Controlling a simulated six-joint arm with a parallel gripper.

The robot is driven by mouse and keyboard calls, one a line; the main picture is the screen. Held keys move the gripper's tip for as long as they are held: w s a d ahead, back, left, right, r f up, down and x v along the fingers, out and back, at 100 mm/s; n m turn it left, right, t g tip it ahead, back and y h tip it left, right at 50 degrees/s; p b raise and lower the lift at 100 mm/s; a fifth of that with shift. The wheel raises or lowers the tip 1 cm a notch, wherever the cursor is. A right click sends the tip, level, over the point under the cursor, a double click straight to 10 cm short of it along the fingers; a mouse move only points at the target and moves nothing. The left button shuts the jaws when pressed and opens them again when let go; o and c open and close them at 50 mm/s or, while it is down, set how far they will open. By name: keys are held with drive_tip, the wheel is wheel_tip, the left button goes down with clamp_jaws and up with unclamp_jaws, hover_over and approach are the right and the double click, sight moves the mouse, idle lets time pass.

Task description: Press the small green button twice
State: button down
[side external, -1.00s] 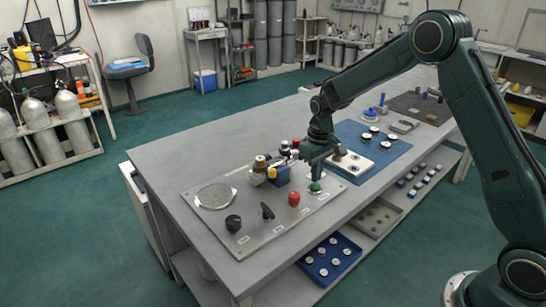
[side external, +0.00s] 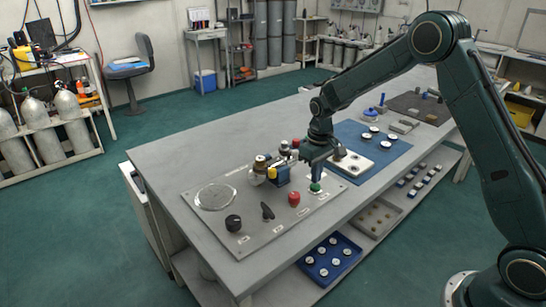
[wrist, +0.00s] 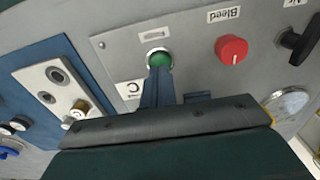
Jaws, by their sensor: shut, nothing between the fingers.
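The small green button (side external: 315,187) is on the grey panel (side external: 225,226), near its right end. It also shows in the wrist view (wrist: 159,58), in a light metal ring. My gripper (side external: 317,178) is shut and empty, pointing down right at the green button. In the wrist view my blue fingertips (wrist: 158,72) overlap the near edge of the button. I cannot tell whether they touch it or how far it is pushed in.
A red knob (side external: 294,199) labelled Bleed and a black lever (side external: 267,211) stand left of the button. A fitting with a yellow part (side external: 272,173) stands behind. A blue mat (side external: 388,150) with a white plate (side external: 352,164) lies to the right.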

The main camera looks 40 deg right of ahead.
drive_tip(key=shift+f, duration=0.95)
idle(0.4)
drive_tip(key=shift+r, duration=0.15)
idle(0.3)
drive_tip(key=shift+r, duration=3.35)
